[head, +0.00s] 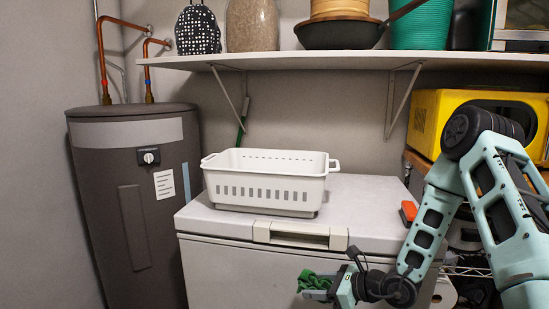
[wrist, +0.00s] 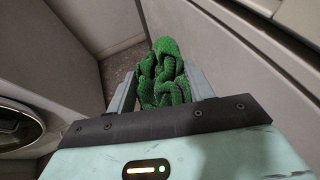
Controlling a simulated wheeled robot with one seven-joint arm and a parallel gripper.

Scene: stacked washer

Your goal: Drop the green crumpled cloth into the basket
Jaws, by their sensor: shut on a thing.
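The green crumpled cloth (head: 314,282) is between the fingers of my gripper (head: 322,288), low in front of the white chest. In the wrist view the cloth (wrist: 163,75) fills the space between the two grey fingers of my gripper (wrist: 160,85), which are shut on it. The white basket (head: 262,187) stands upright on top of the chest, above and to the left of my gripper. Its side has slots, and its inside bottom is hidden by the front wall.
The white chest (head: 215,258) has a lid handle (head: 300,235) at its front edge. A grey tank (head: 135,210) stands to the left. A loaded shelf (head: 300,60) hangs above the basket. A red object (head: 408,212) lies on the chest's right side. A yellow appliance (head: 428,120) is at right.

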